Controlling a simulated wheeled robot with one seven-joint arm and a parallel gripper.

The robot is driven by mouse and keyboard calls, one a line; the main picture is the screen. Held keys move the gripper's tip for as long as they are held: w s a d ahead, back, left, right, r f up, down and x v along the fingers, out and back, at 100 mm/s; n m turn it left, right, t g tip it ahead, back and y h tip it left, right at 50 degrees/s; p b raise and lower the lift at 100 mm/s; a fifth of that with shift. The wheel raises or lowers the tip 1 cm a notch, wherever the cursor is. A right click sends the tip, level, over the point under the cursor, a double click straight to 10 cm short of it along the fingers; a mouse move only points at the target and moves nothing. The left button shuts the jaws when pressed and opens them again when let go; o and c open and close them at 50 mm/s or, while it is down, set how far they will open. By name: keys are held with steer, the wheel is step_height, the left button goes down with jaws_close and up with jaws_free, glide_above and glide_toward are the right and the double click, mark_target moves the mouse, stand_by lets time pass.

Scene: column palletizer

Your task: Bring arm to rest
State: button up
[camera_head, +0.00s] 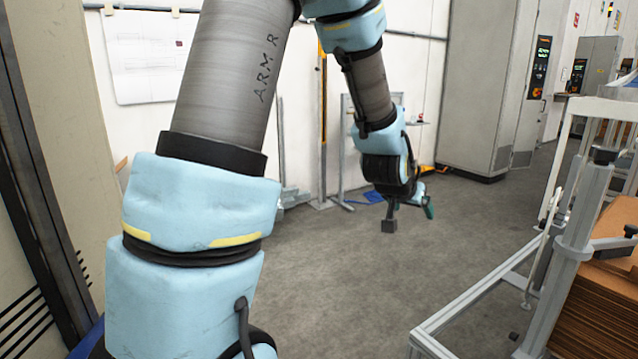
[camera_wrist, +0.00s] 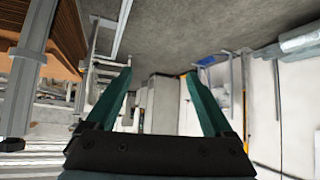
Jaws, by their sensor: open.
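My arm crosses the head view from the lower left, up out of the top edge and back down toward the middle. My gripper (camera_head: 410,212) hangs at the end of the arm, above the grey floor (camera_head: 330,275) and clear of other things. In the wrist view my gripper (camera_wrist: 157,82) shows two green fingers spread wide apart. Nothing is between them, so it is open and empty. The wrist view looks across the room upside down.
An aluminium frame (camera_head: 470,318) with a stack of brown cardboard (camera_head: 600,315) stands at the right. Grey cabinets (camera_head: 488,85) stand at the back right. A white wall with a whiteboard (camera_head: 148,55) is at the back left. The floor in the middle is free.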

steer(key=s+a+n+g+y+p, duration=0.1)
steer(key=s+a, duration=0.3)
steer(key=a, duration=0.5)
steer(key=s+a+n+g+y, duration=0.2)
steer(key=s+a, duration=0.3)
steer(key=a, duration=0.5)
steer(key=s+a+f+n+g+y+p, duration=0.1)
steer(key=s+a+n+g+y, duration=0.1)
steer(key=s+a, duration=0.3)
steer(key=a+n+g, duration=0.1)
steer(key=a, duration=0.3)
steer(key=shift+a+y+p, duration=0.2)
steer(key=shift+y+p, duration=0.1)
steer(key=shift+p, duration=0.05)
steer(key=shift+w, duration=0.1)
